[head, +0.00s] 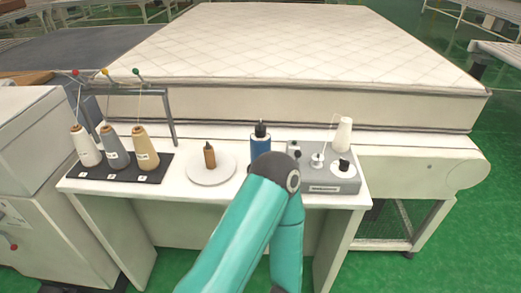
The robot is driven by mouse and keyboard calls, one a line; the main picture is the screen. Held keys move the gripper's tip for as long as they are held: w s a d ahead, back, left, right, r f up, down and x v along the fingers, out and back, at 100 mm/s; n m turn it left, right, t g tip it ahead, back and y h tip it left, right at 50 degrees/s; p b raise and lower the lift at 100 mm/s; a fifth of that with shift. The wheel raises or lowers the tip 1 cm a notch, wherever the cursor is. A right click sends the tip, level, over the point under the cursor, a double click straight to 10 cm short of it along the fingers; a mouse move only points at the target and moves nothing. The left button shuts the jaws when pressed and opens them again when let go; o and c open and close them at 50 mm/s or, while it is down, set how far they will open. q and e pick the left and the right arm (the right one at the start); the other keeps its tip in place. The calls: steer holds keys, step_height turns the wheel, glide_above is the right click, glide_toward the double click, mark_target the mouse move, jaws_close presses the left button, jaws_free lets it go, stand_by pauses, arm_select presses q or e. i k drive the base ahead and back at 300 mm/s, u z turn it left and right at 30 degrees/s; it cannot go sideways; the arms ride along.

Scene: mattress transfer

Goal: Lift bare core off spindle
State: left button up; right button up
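A bare brown core (209,157) stands upright near the middle of the white table, with a small dark tip showing at its top. It sits over a round white plate (211,176); the spindle inside it is hidden apart from what may be that tip. One of my teal arms rises from the bottom of the head view and bends in front of the table, right of the core. No gripper fingers show, so neither gripper can be seen at the core or elsewhere.
A blue cylinder with a black top (260,146) stands right of the plate, partly behind my arm. A grey unit (325,178) with a white cone (343,134) is farther right. White, grey and tan cones (145,148) stand on a black base at left. A mattress (290,50) lies behind.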

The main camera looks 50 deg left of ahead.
mark_target(209, 155)
steer(key=u, duration=0.5)
steer(key=i, duration=0.15)
steer(key=z, duration=1.65)
steer(key=k, duration=1)
steer(key=u, duration=1.1)
steer(key=k, duration=0.5)
steer(key=u, duration=0.55)
steer(key=i, duration=0.65)
steer(key=u, duration=0.05)
